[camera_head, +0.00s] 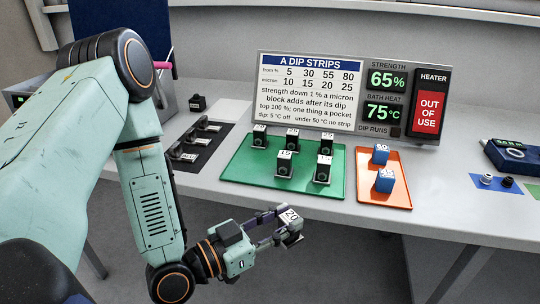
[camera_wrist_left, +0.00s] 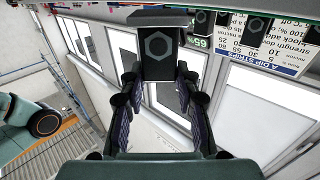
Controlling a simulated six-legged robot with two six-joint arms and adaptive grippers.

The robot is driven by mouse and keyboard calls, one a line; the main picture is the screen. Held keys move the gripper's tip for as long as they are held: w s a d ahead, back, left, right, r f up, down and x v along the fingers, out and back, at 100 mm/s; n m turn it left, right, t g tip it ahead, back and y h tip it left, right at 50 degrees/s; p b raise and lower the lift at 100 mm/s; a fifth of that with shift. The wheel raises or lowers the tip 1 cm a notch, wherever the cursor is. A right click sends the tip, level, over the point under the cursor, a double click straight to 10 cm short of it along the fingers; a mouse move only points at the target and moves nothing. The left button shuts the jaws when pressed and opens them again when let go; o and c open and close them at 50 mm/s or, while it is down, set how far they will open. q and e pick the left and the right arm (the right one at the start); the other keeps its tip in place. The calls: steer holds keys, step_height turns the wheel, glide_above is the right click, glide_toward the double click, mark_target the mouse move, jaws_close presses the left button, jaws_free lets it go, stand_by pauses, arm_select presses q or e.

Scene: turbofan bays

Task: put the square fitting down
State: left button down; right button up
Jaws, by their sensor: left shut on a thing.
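The square fitting (camera_head: 291,216) is a dark block with a white top marked 20. My left gripper (camera_head: 282,226) is shut on it and holds it in the air in front of the table's front edge. In the left wrist view the fitting (camera_wrist_left: 158,55) shows a hexagon on its dark face and a flat grey plate at one end. It sits between the two fingertips of my left gripper (camera_wrist_left: 159,90). My right gripper is in neither view.
A green tray (camera_head: 236,172) holds several similar dark blocks with white tops. An orange tray (camera_head: 399,199) to its right holds two blue blocks. A dark mat (camera_head: 178,166) with dark parts lies left. A sign panel (camera_head: 305,90) stands behind. The front strip of table is bare.

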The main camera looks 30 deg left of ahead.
arm_select(q)
steer(key=w+a+r+n+t+y, duration=0.2)
steer(key=w+a+r+n+y, duration=0.55)
steer(key=w+a+r, duration=0.65)
steer(key=a+f+y, duration=0.1)
steer(key=y, duration=0.1)
steer(key=w+a+f+y, duration=0.1)
steer(key=w+a+f+n+y, duration=0.1)
steer(key=a+y, duration=0.1)
steer(key=shift+f+y, duration=0.15)
steer(key=shift+y, duration=0.2)
step_height(320, 180, down, 9)
steer(key=shift+s+f+b, duration=0.1)
steer(key=shift+s+b, duration=0.05)
steer(key=shift+b, duration=1.05)
steer(key=shift+f, duration=0.25)
